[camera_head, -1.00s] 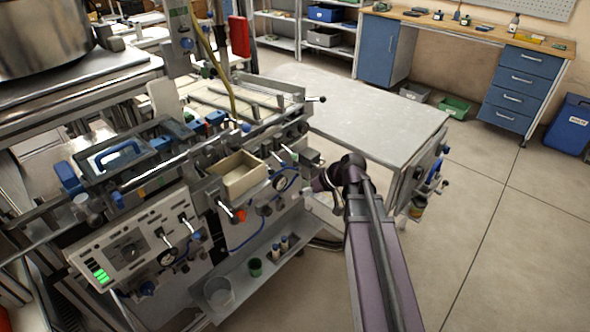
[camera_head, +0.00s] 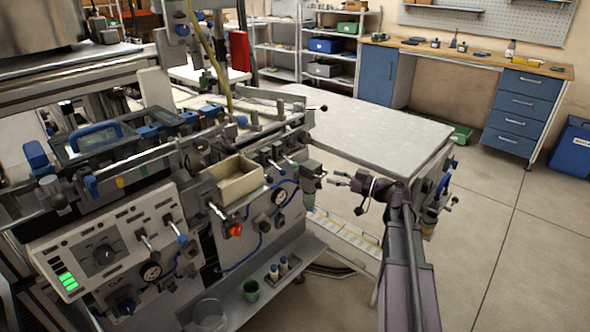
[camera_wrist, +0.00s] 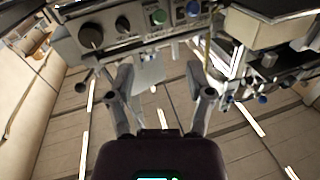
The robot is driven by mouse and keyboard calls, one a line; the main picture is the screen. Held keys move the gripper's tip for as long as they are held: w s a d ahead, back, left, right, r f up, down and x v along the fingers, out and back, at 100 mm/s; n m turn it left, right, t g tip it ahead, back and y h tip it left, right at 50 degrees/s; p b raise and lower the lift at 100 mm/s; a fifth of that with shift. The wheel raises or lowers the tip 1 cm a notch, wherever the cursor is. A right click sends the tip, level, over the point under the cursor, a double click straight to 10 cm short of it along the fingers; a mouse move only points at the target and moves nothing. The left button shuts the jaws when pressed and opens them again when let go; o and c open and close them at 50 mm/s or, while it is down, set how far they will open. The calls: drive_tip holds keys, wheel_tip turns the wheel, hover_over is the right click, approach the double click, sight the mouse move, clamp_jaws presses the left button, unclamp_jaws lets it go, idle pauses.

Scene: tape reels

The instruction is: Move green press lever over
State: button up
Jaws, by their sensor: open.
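My gripper (camera_head: 338,179) is in front of the right end of the grey press machine (camera_head: 190,165), near its small fittings. In the wrist view my gripper (camera_wrist: 160,75) shows two fingers spread apart with nothing between them. I cannot make out a lever that is clearly green. The press front has several small levers, one with a blue knob (camera_head: 181,240) and a short one beside a red knob (camera_head: 235,229).
A pale tabletop (camera_head: 375,135) stands behind my gripper. An open beige box (camera_head: 238,184) is fixed on the press. A lower shelf holds a green cup (camera_head: 251,290) and a clear cup (camera_head: 209,315). The floor at right (camera_head: 500,250) is clear.

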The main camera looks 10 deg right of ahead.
sight(295, 166)
drive_tip(key=shift+w+a, duration=0.1)
drive_tip(key=shift+a, duration=0.05)
drive_tip(key=shift+x, duration=6.75)
drive_tip(key=shift+a, duration=0.1)
clamp_jaws()
